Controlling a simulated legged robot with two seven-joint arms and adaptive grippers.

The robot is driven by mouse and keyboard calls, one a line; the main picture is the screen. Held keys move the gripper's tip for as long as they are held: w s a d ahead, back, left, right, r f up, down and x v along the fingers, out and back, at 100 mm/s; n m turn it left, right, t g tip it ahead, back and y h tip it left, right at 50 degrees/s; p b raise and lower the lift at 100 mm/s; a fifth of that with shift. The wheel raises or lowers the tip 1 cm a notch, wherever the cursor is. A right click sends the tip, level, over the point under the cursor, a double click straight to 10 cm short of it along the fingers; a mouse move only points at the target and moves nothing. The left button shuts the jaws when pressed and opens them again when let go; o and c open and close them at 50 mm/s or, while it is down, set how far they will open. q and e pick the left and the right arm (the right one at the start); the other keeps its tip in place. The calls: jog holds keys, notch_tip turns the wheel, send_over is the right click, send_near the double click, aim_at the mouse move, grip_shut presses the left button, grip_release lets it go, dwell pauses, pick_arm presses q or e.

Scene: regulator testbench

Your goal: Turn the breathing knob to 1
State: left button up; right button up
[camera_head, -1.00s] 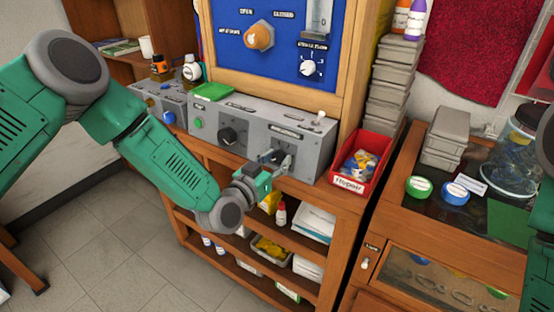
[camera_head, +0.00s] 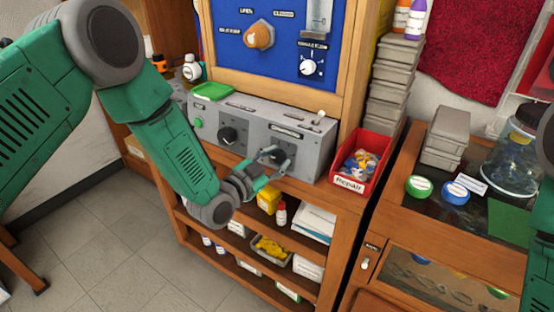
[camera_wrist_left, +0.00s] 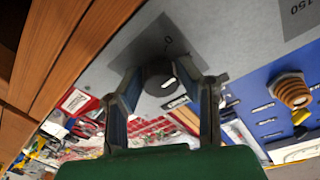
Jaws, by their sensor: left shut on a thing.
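The grey control box (camera_head: 312,152) on the wooden shelf carries two black knobs on its front. My left gripper (camera_head: 275,157) is at the right black knob (camera_head: 279,155), shut on it, with one finger on each side. The wrist view shows this knob (camera_wrist_left: 158,74) between the two fingertips (camera_wrist_left: 162,82), with a short white mark on it. A "0" is printed on the plate beside it. The labels on the box are too small to read in the head view. The other black knob (camera_head: 229,135) is to the left, untouched. My right gripper is out of view.
A blue panel (camera_head: 235,65) with an orange knob (camera_head: 260,34) and a white knob (camera_head: 311,67) stands above the box. A red bin (camera_head: 366,160) of small parts is at its right. Shelves below hold bottles and trays.

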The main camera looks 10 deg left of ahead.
pick_arm(q)
jog(key=shift+m+g, duration=0.4)
jog(key=shift+m, duration=1.6)
jog(key=shift+h, duration=0.3)
jog(key=o, duration=1.1)
jog(key=shift+o, duration=0.2)
jog(key=v, duration=1.2)
